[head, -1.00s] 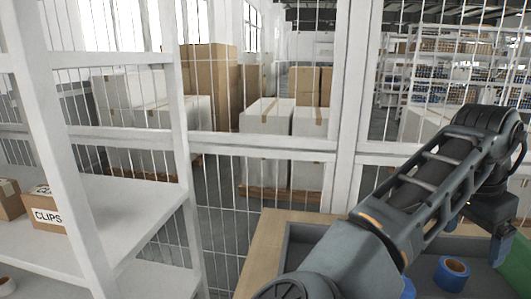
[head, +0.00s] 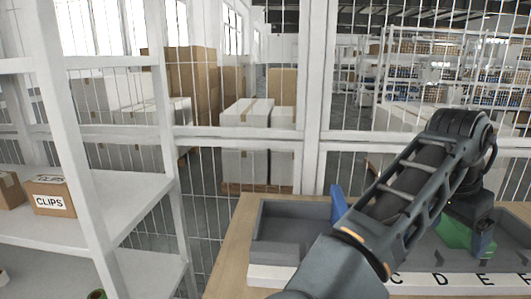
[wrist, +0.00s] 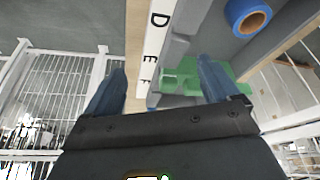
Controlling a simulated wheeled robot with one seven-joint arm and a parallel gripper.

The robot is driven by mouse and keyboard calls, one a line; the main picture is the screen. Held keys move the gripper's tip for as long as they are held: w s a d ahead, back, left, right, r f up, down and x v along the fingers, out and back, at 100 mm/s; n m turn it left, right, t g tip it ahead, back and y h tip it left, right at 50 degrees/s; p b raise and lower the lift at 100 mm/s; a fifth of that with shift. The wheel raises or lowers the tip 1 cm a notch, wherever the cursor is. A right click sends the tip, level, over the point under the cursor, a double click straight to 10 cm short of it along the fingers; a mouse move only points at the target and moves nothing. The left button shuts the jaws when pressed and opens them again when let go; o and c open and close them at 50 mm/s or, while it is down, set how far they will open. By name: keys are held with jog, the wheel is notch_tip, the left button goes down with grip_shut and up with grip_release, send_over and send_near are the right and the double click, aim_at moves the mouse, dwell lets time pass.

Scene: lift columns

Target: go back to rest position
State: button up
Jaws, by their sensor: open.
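My gripper (wrist: 163,82) shows in the wrist view with its two blue fingers spread wide and nothing between them. In the head view my arm crosses the right side, and one blue finger of my gripper (head: 482,240) hangs over the grey tray (head: 290,213) on the wooden table. A green part (head: 453,235) is in the tray close to the finger; in the wrist view the green part (wrist: 185,78) shows beyond the fingers. I cannot tell whether they touch.
A white strip with letters (head: 455,281) runs along the tray's front. A blue roll (wrist: 247,17) shows in the wrist view. A blue piece (head: 338,204) stands in the tray beside my arm. White shelves with a CLIPS box (head: 50,196) are at left; a mesh fence (head: 240,150) stands behind.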

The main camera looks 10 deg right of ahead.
jog(key=s+d+n+t+h, duration=0.3)
jog(key=d+n+t+h, duration=0.35)
jog(key=d+h, duration=0.35)
jog(key=s+a+f+n+t+y, duration=0.9)
jog(key=s+a+f+n, duration=0.35)
jog(key=a, duration=0.35)
jog(key=s+a+r+m+y, duration=0.1)
jog(key=s+a+y, duration=0.1)
jog(key=s+a, duration=0.5)
jog(key=s+a+r+m+g+y, duration=0.1)
jog(key=s+a+y, duration=0.2)
jog(key=s+a, duration=0.4)
jog(key=s, duration=0.6)
jog(key=shift+s+a, duration=0.4)
